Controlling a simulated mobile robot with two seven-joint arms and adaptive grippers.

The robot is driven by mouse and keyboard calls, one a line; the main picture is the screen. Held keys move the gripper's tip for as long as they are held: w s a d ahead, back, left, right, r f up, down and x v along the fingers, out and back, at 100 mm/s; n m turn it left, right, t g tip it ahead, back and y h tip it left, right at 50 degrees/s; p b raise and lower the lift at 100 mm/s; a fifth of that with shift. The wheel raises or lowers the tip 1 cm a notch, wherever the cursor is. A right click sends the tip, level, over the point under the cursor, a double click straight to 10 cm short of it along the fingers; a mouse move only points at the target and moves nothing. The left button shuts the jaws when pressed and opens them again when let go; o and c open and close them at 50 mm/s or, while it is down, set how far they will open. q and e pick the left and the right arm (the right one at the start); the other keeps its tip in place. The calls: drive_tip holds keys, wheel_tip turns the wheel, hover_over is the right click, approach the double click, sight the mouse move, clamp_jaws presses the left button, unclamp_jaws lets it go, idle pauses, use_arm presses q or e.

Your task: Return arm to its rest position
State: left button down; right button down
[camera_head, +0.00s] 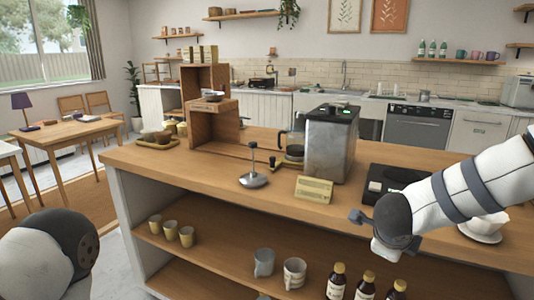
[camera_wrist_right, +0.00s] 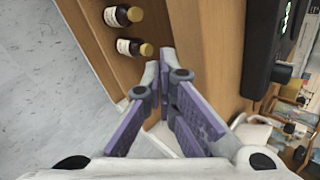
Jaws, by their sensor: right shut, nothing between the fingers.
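My right arm (camera_head: 480,185) reaches in from the right in the head view, over the counter's front edge. In the right wrist view my right gripper (camera_wrist_right: 164,78) is shut and empty, its purple-padded fingers meeting near the wooden counter edge. In the head view its fingers cannot be made out. Of my left arm (camera_head: 45,258), only a rounded white and dark joint shows at the lower left; the left gripper is out of frame.
The wooden counter (camera_head: 225,185) carries a coffee machine (camera_head: 331,145), a tamper (camera_head: 253,178), a small sign (camera_head: 314,189), a black scale (camera_head: 395,177) and a white cup (camera_head: 487,226) beside my right arm. Dark bottles (camera_head: 366,286) and mugs (camera_head: 294,273) stand on the lower shelf.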

drive_tip(key=s+a+f+n+g+y, duration=0.2)
drive_tip(key=s+a+f+n, duration=0.1)
drive_tip(key=s+f+n, duration=1.25)
drive_tip(key=s+f+n+g, duration=0.2)
drive_tip(key=s+n, duration=0.1)
drive_tip(key=s, duration=0.6)
drive_tip(key=s+a+f+n+g+y, duration=0.1)
drive_tip(key=s+f+n+g, duration=0.1)
drive_tip(key=s, duration=0.7)
drive_tip(key=s+f+n+g+y, duration=0.1)
drive_tip(key=s+n, duration=0.4)
drive_tip(key=s, duration=0.5)
wheel_tip(320, 180, down, 2)
drive_tip(key=shift+a+f+g, duration=0.2)
drive_tip(key=shift+a+g, duration=0.05)
drive_tip(key=shift+g, duration=0.45)
